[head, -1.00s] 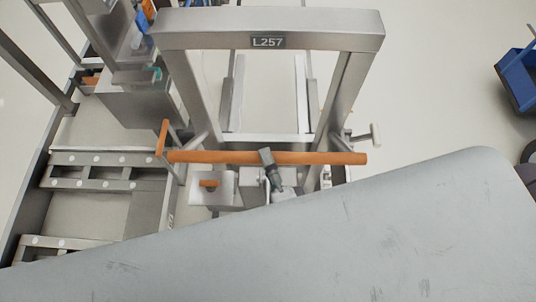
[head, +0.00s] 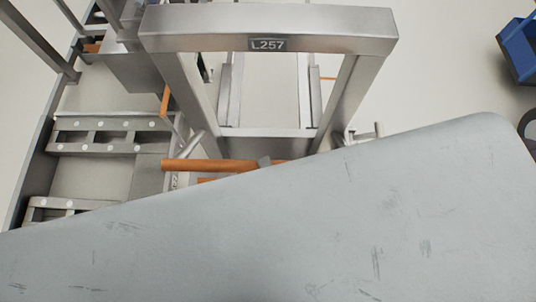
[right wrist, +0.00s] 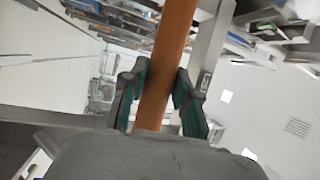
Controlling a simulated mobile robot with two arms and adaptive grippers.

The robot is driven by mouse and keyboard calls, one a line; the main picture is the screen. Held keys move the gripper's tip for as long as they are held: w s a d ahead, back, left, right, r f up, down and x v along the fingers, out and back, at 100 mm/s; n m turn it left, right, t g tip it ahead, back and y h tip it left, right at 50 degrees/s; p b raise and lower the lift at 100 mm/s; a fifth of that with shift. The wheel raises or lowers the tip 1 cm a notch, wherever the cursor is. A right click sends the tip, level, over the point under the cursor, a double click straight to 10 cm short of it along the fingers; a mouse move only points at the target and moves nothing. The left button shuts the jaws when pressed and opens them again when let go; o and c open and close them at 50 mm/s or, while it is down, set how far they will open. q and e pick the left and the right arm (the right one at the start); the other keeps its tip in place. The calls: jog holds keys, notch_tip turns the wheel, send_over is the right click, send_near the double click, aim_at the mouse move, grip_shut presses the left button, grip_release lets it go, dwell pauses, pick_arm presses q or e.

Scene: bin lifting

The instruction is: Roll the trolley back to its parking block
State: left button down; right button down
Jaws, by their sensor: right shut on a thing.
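The trolley (head: 203,30) is a grey metal frame labelled L257, upright in the middle of the head view. Its orange handle bar (head: 190,165) runs across below the frame and is partly hidden at the right; it also crosses the right wrist view (right wrist: 174,35). My right gripper (right wrist: 157,82) is shut around this bar, one green-lined finger on each side. My left gripper is out of view. I cannot make out a parking block.
Metal steps (head: 95,125) with railings stand close along the trolley's left side. A blue bin (head: 520,50) is at the far right edge. Pale floor (head: 440,70) is open to the trolley's right. The lower part of the head view is blocked.

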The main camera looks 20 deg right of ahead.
jog(key=shift+s+a+r, duration=0.1)
jog(key=shift+s+r, duration=0.05)
dwell(0.4)
jog(key=c, duration=0.8)
grip_release()
jog(key=shift+s, duration=0.15)
jog(key=shift+c, duration=0.2)
jog(key=a+v, duration=0.1)
jog(key=v, duration=0.6)
jog(key=shift+s+d, duration=0.3)
jog(key=shift+d, duration=0.15)
